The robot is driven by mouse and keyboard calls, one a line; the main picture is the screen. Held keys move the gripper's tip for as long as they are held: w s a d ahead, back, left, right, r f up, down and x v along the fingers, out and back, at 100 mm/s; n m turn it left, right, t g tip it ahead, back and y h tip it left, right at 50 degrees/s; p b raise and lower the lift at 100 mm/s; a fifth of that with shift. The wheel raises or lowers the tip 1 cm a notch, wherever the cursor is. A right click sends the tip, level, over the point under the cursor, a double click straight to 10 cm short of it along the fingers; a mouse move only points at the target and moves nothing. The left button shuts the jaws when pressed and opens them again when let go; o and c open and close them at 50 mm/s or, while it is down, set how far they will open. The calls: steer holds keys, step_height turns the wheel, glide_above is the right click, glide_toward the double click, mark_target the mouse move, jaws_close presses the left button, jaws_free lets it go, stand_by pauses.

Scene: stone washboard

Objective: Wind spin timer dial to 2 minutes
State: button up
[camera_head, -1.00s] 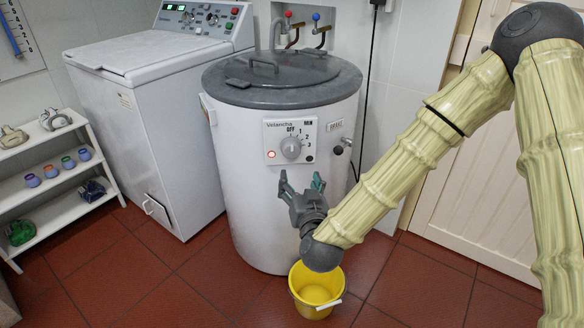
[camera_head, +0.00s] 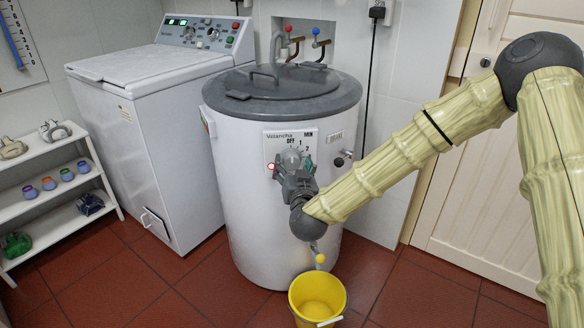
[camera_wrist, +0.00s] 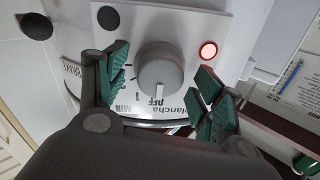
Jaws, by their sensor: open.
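The spin timer dial (camera_wrist: 157,68) is a round grey knob on the white timer panel (camera_head: 270,148) of the drum-shaped spinner (camera_head: 250,210). In the wrist view, which shows the panel upside down, the dial's white pointer lines up with OFF. My gripper (camera_head: 293,167) is at the panel and hides much of the dial and scale in the head view. In the wrist view, my gripper's green-padded fingers (camera_wrist: 162,76) are open, one on each side of the dial, with visible gaps. A red lamp (camera_wrist: 208,50) glows beside the dial.
A yellow bucket (camera_head: 317,297) stands on the floor at the spinner's front, below my gripper. A white top-loading washer (camera_head: 150,110) stands to the left, and a low shelf (camera_head: 55,190) is further left.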

steer(key=shift+w, duration=0.2)
steer(key=c, duration=1)
steer(key=shift+m, duration=0.3)
steer(key=m, duration=1.1)
steer(key=shift+h, duration=0.3)
steer(key=shift+m+b, duration=0.3)
